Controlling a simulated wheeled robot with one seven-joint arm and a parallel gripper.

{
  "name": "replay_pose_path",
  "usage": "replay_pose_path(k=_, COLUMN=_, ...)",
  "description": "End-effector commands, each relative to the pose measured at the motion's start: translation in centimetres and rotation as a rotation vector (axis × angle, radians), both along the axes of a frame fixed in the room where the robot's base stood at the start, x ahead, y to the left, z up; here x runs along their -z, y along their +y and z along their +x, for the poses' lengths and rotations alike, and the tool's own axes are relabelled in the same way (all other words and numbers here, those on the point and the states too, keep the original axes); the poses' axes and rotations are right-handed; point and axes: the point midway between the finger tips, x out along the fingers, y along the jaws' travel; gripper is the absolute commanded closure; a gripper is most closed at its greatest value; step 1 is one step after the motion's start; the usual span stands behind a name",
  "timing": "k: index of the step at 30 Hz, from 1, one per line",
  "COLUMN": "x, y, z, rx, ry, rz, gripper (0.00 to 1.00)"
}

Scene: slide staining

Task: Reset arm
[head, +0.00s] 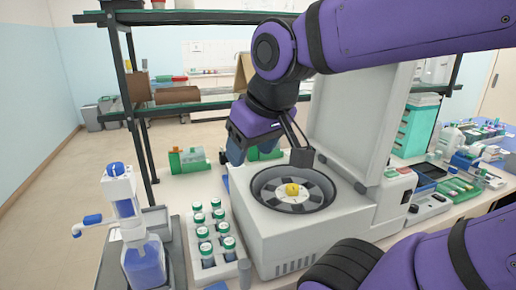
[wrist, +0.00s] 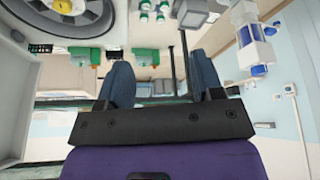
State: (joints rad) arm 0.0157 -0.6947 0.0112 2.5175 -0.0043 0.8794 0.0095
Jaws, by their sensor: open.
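My gripper (head: 251,153) is in the upper middle of the head view, behind and left of the open centrifuge's bowl and above the bench. Its two blue fingers are spread apart with nothing between them, as the wrist view (wrist: 161,65) also shows. The centrifuge (head: 262,238) has its lid (head: 352,125) raised. Its round rotor (head: 264,188) has a yellow knob (head: 291,189) at the centre. Part of the rotor also shows at the upper left of the wrist view (wrist: 88,35). My purple arm reaches across from the upper right.
A white rack (head: 193,246) of green-capped vials stands left of the centrifuge, beside a blue-topped dispenser bottle (head: 143,262). A dark shelf frame (head: 127,92) stands behind. Green-and-white boxes (head: 190,160) sit behind the centrifuge. The right side of the bench is crowded.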

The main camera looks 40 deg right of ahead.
Motion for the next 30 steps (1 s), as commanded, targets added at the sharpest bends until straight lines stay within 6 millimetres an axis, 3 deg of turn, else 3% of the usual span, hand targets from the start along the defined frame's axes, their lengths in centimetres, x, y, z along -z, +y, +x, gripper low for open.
replay_pose_path(k=7, x=-0.4, y=0.2, z=-2.0, rx=-0.014, ry=-0.022, rz=0.01, gripper=0.4)
replay_pose_path(k=30, x=-0.4, y=0.2, z=-2.0, rx=-0.014, ry=-0.022, rz=0.01, gripper=0.4)
